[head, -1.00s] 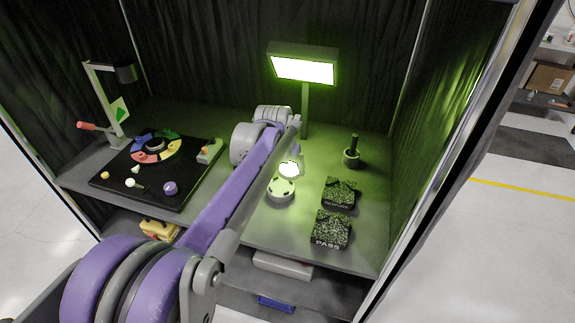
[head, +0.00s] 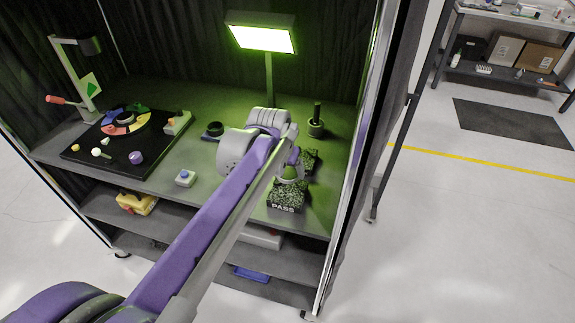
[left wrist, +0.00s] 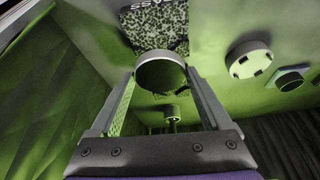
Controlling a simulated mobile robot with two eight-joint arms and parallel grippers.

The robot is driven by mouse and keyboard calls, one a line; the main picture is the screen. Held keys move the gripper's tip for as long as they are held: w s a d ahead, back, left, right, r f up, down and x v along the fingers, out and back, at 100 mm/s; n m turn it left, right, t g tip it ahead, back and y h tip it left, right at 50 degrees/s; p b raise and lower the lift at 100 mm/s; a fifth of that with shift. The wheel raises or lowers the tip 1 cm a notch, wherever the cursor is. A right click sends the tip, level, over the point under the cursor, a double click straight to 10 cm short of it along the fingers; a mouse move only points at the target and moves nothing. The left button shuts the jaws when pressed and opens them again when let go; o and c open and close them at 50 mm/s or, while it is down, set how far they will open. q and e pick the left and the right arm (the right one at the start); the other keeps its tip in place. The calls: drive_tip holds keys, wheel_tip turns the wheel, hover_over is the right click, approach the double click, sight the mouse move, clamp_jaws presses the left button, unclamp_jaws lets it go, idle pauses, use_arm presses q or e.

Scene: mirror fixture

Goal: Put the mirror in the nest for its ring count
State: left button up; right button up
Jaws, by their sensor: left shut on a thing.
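My left gripper (left wrist: 161,75) is shut on a round, dark-faced mirror (left wrist: 160,76) with a pale rim, held between its fingertips. In the head view this gripper (head: 291,172) hangs over the speckled boxes, its hold partly hidden by the arm. The box marked PASS (head: 286,198) is just in front of it; its speckled top also shows in the left wrist view (left wrist: 160,24). A second speckled box (head: 311,158) stands behind, partly covered. A coloured segmented ring (head: 124,122) lies on a black board at the left. I cannot see any ring count on the mirror.
A white notched disc (left wrist: 248,60) stands beside the boxes. A lit lamp (head: 262,38) rises at the back, with a dark post on a round base (head: 316,124) to its right.

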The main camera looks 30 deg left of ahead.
sight(289, 191)
use_arm(q)
drive_tip(key=shift+a+f+b, duration=0.1)
drive_tip(key=shift+f+b, duration=0.45)
drive_tip(key=shift+f, duration=0.35)
wheel_tip(289, 191, down, 3)
drive_tip(key=shift+f+b, duration=0.1)
drive_tip(key=shift+b, duration=0.95)
drive_tip(key=shift+f+b, duration=0.3)
drive_tip(key=shift+f, duration=0.25)
use_arm(e)
drive_tip(key=f, duration=0.2)
drive_tip(key=s+f, duration=0.1)
drive_tip(key=f, duration=0.1)
drive_tip(key=shift+s+f, duration=0.2)
drive_tip(key=shift+f, duration=0.2)
drive_tip(key=shift+r, duration=0.15)
use_arm(q)
drive_tip(key=shift+f, duration=0.6)
use_arm(e)
drive_tip(key=shift+f, duration=0.25)
use_arm(q)
drive_tip(key=o, duration=1.3)
use_arm(e)
drive_tip(key=shift+r, duration=0.1)
